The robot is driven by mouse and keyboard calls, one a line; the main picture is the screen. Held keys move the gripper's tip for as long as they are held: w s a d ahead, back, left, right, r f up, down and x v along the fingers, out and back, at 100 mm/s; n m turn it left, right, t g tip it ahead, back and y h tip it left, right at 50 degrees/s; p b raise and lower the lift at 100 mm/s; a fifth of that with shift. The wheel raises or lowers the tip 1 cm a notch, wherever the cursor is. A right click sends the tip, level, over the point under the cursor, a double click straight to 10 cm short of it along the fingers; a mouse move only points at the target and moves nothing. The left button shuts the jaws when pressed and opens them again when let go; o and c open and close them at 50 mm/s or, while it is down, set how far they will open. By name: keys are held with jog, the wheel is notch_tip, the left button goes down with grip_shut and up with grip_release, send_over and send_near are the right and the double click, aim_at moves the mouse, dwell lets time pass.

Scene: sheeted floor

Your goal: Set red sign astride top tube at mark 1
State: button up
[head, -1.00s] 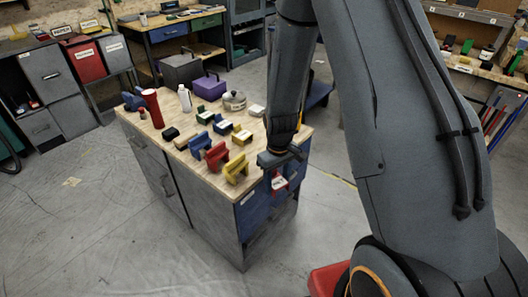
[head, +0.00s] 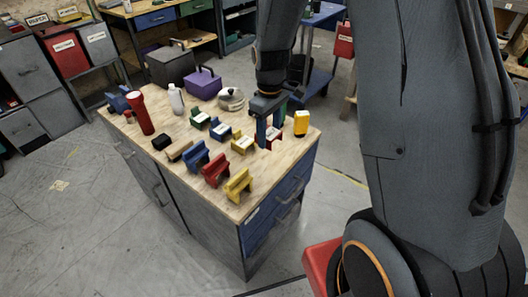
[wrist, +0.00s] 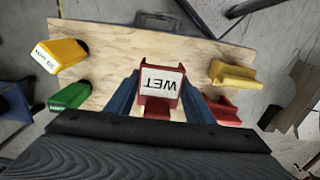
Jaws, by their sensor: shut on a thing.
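My gripper (head: 266,130) points down over the right part of the wooden bench top. Its two blue fingers are shut on the red sign (head: 275,139), which carries a white label. In the wrist view the red sign (wrist: 161,88) sits between the fingers and its label reads "WET", upside down. The fingers partly cover it in the head view, and I cannot tell whether it touches the wood. I cannot make out a top tube or mark 1 in these views.
The bench top (head: 150,176) also bears small green (head: 200,117), blue (head: 220,129) and yellow (head: 243,141) signs. Larger blue (head: 196,156), red (head: 216,171) and yellow (head: 238,186) pieces stand along the front. A yellow item (head: 301,123) is to the right.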

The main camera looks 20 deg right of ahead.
jog(key=p, duration=0.1)
send_over(269, 163)
notch_tip(269, 163, down, 5)
jog(key=shift+w+a+f, duration=0.1)
jog(key=shift+f, duration=0.05)
jog(key=shift+f+p, duration=0.5)
jog(key=shift+f, duration=1.8)
jog(key=shift+f, duration=0.1)
jog(key=o, duration=1.1)
jog(key=shift+o, duration=0.2)
